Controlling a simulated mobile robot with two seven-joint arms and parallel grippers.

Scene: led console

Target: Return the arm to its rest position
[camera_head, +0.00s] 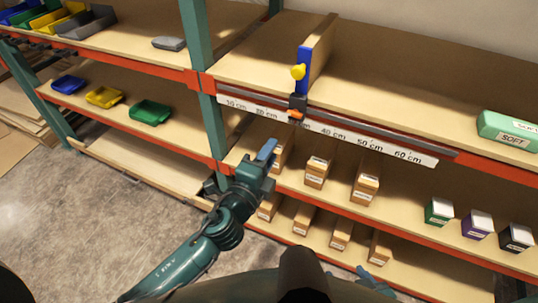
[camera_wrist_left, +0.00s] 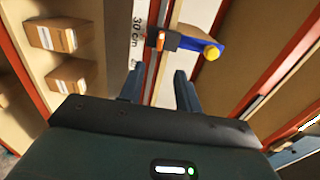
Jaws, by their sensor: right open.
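My left gripper (camera_head: 266,152) is in front of the shelf rack, just below the ruler strip (camera_head: 325,130) on the upper shelf's front edge. In the left wrist view its two fingers (camera_wrist_left: 160,84) stand apart with nothing between them. A blue divider panel with a yellow knob (camera_head: 299,72) stands on the upper shelf. A black and orange slider (camera_head: 297,105) sits on the rail near the 30 cm mark, beyond the fingertips. My right gripper (camera_head: 374,279) shows only in small part at the bottom of the head view, low in front of the rack.
Cardboard boxes (camera_head: 317,172) stand on the shelves below the ruler, close to my left gripper. Coloured bins (camera_head: 104,97) sit on the left shelves. A green post (camera_head: 201,70) rises beside my left arm. Open floor (camera_head: 110,215) lies at left.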

